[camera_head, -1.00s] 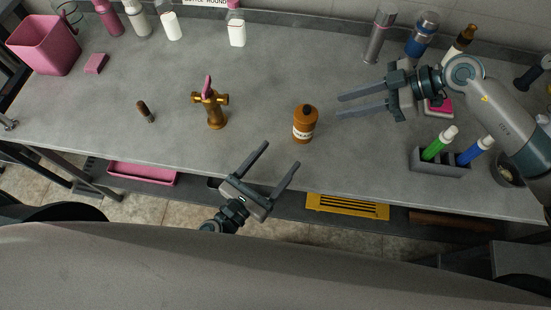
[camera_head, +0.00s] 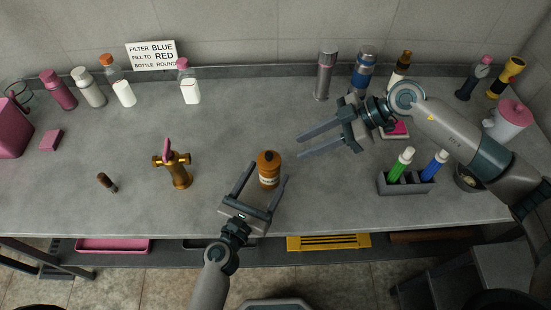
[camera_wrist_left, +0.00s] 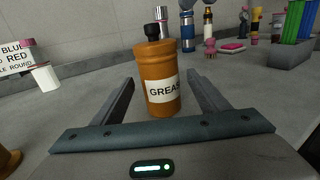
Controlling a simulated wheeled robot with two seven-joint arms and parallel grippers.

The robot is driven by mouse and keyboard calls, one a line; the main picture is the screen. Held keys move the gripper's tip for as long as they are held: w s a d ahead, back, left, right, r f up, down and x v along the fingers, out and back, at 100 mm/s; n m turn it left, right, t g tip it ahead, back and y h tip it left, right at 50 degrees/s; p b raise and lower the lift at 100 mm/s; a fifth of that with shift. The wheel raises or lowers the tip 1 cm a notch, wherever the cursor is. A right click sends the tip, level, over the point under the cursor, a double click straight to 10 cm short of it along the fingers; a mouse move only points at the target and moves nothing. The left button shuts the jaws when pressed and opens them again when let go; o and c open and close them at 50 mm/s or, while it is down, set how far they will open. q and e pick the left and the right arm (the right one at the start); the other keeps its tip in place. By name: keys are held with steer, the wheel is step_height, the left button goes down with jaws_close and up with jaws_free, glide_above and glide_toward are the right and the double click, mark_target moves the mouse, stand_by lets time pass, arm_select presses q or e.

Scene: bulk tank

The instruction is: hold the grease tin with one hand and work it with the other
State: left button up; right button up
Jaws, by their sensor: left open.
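The grease tin (camera_head: 268,170) is an orange-brown can with a dark cap and a white label, upright on the grey counter. It also shows in the left wrist view (camera_wrist_left: 158,78), where part of the word GREASE can be read. My left gripper (camera_head: 264,176) is open, with its fingers reaching toward the tin on either side. In the left wrist view the tin stands between and just beyond the fingers, and no contact shows. My right gripper (camera_head: 302,146) is open and empty above the counter, to the right of the tin and farther back.
A brass tap (camera_head: 178,172) with a pink handle stands left of the tin. A grey holder (camera_head: 406,187) with a green and a blue marker stands to the right. Several bottles and a sign (camera_head: 152,55) line the back. The counter behind the tin is clear.

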mark_target(276, 160)
arm_select(q)
steer(key=x, duration=0.6)
steer(key=shift+w+d, duration=0.15)
steer(key=shift+w, duration=0.1)
steer(key=c, duration=1.2)
steer(key=shift+c, duration=0.3)
arm_select(e)
steer(key=shift+o, duration=0.9)
steer(key=a+r+n+h, duration=0.5)
steer(key=n, duration=0.8)
steer(key=a+r+n+h, duration=0.4)
steer(key=a+n+h, duration=0.1)
steer(key=n, duration=0.9)
steer(key=shift+w+a+r, duration=0.2)
steer(key=shift+w+r, duration=0.1)
steer(key=shift+r, duration=0.05)
